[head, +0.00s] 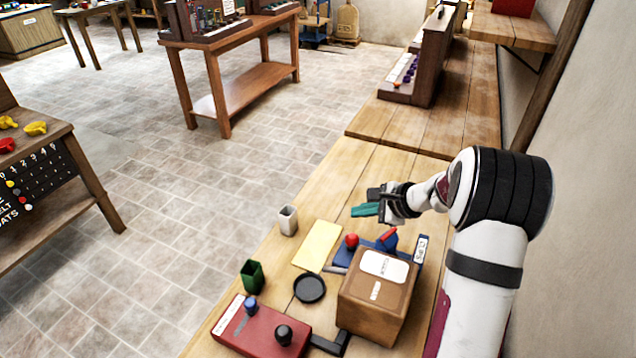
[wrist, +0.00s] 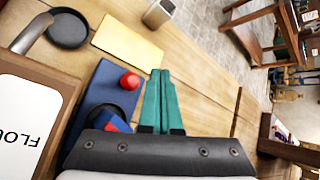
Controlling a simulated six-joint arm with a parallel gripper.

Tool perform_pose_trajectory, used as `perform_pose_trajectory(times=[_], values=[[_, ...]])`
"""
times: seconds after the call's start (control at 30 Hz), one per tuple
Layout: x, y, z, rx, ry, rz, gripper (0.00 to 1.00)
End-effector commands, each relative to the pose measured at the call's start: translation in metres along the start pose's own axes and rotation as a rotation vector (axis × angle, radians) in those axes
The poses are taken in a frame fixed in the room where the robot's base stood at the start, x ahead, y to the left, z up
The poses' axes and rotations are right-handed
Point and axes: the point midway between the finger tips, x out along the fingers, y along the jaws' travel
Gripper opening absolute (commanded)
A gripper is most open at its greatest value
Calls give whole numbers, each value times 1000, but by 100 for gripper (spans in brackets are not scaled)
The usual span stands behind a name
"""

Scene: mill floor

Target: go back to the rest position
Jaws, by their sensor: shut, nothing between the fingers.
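My gripper (head: 364,210) is raised over the wooden bench at the right side of the head view, beyond the blue tray. In the wrist view its two green fingers (wrist: 162,100) lie together with nothing between them. The bench top (head: 305,205) runs below it. Part of the blue tray is hidden by my gripper body there.
A wooden box (head: 376,296) with a white label stands near my arm. The bench beyond my gripper is clear up to a dark rack (head: 432,62).

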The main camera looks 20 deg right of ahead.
Motion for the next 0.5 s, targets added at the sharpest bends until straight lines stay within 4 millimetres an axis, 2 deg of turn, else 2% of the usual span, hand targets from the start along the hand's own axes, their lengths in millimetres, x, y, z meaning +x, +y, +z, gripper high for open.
perform_pose_trajectory(times=[0.07,0.13,0.17,0.23,0.27,0.3,0.37,0.4,0.5], values=[[-1,1,6,-15,-5,8,0],[-7,9,34,-84,-26,47,0],[-12,16,54,-134,-41,79,0],[-29,46,111,-295,-84,180,0],[-40,65,136,-377,-103,234,0],[-56,94,165,-488,-125,308,0],[-84,142,198,-657,-148,420,0],[-104,175,211,-768,-156,493,0],[-150,246,218,-1017,-149,652,0]])
